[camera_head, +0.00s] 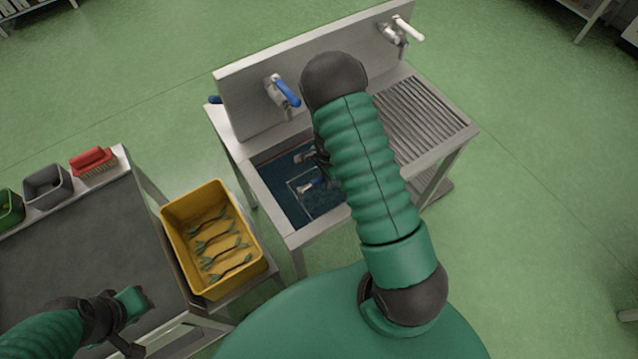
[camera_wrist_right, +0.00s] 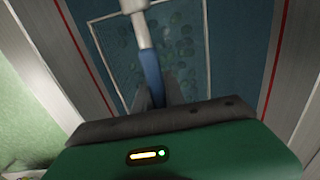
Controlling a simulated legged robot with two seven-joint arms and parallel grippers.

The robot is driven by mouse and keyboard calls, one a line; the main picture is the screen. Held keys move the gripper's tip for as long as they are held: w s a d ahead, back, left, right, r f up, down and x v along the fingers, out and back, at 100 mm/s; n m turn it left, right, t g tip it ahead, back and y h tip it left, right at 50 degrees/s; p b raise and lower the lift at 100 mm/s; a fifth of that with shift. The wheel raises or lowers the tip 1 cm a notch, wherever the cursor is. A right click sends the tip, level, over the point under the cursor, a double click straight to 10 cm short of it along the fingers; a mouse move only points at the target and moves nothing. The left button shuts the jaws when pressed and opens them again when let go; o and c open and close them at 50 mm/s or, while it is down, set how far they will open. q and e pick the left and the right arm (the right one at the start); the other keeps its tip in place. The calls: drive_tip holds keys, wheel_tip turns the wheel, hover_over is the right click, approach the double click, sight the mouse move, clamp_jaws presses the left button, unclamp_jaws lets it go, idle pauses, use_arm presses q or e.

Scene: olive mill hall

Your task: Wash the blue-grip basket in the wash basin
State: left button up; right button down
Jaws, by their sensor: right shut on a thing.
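The wash basin (camera_head: 272,222) is a steel sink filled with dark blue water. The basket (camera_wrist_right: 99,52), a pale wire frame with mesh, lies in the basin, seemingly under the water; roundish dark green things show inside its outline. Its handle has a blue grip (camera_wrist_right: 151,72) with a pale metal end. My right gripper (camera_wrist_right: 158,92) is shut on the blue grip. In the head view this gripper (camera_head: 318,165) is over the basin, partly hidden by my right arm. My left gripper (camera_head: 138,318) is above the dark worktop at lower left; its jaw opening is unclear.
A blue-lever tap (camera_head: 284,92) and a white-lever tap (camera_head: 400,32) are on the splashback. A ribbed drainboard (camera_head: 415,112) is right of the basin. A yellow crate (camera_head: 177,243) with several green-tipped tools stands left. A red brush (camera_head: 92,160) and small bins (camera_head: 46,186) line the worktop (camera_head: 75,245).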

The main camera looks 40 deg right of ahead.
sight(314, 187)
drive_tip(key=shift+s+d+r, duration=0.1)
drive_tip(key=shift+d, duration=0.95)
drive_tip(key=shift+w+a+p, duration=0.2)
drive_tip(key=shift+a+p, duration=0.3)
drive_tip(key=shift+a, duration=1.2)
drive_tip(key=shift+w+a+p, duration=0.15)
drive_tip(key=shift+a+p, duration=0.3)
drive_tip(key=shift+a, duration=1.25)
drive_tip(key=d, duration=0.7)
drive_tip(key=shift+s+b, duration=0.4)
drive_tip(key=shift+w+a+p, duration=0.2)
drive_tip(key=shift+a+p, duration=0.25)
drive_tip(key=shift+a, duration=1.3)
drive_tip(key=shift+w+a+p, duration=0.2)
drive_tip(key=shift+a+p, duration=0.2)
drive_tip(key=shift+a, duration=1.35)
drive_tip(key=shift+d+b, duration=0.6)
drive_tip(key=shift+d, duration=3.4)
drive_tip(key=a+p, duration=0.1)
drive_tip(key=a, duration=0.3)
drive_tip(key=shift+s+a, duration=0.1)
drive_tip(key=shift+s, duration=0.1)
drive_tip(key=shift+w+a+p, duration=0.2)
drive_tip(key=shift+a+p, duration=0.3)
drive_tip(key=shift+a, duration=1.4)
drive_tip(key=d, duration=0.4)
drive_tip(key=shift+s+b, duration=0.2)
drive_tip(key=shift+b, duration=0.1)
